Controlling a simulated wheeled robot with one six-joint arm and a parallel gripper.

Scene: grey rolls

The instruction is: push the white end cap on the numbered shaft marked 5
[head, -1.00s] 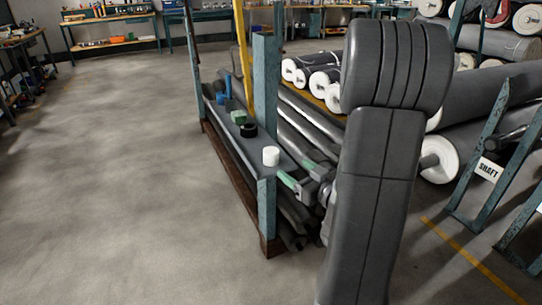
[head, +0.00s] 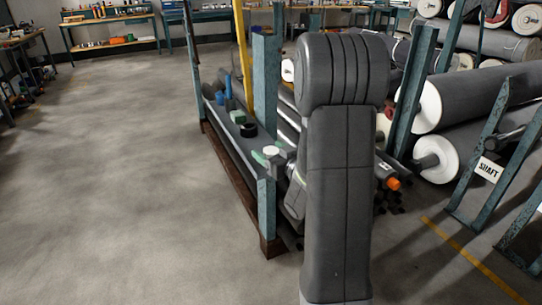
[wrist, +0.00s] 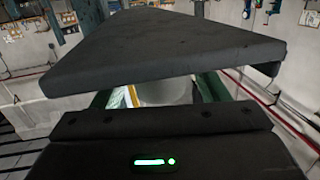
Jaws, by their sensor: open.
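The white end cap (head: 271,151) stands on the narrow grey shelf along the rack. My gripper (head: 267,155) is at the cap with its jaws open. In the wrist view the pale round cap (wrist: 165,93) shows between the two green-padded fingers, partly hidden by the dark plate of my gripper. I cannot tell whether either finger touches it. A shaft end with a small white label (head: 384,168) and an orange cap (head: 394,184) shows right of my arm. Its number is too small to read, and I cannot make out a shaft marked 5.
A black ring (head: 248,130), a green block (head: 238,117) and a blue item (head: 224,98) stand farther along the shelf. A teal post (head: 266,208) rises at the shelf's near end. Large grey rolls (head: 475,95) lie at right. The floor at left is clear.

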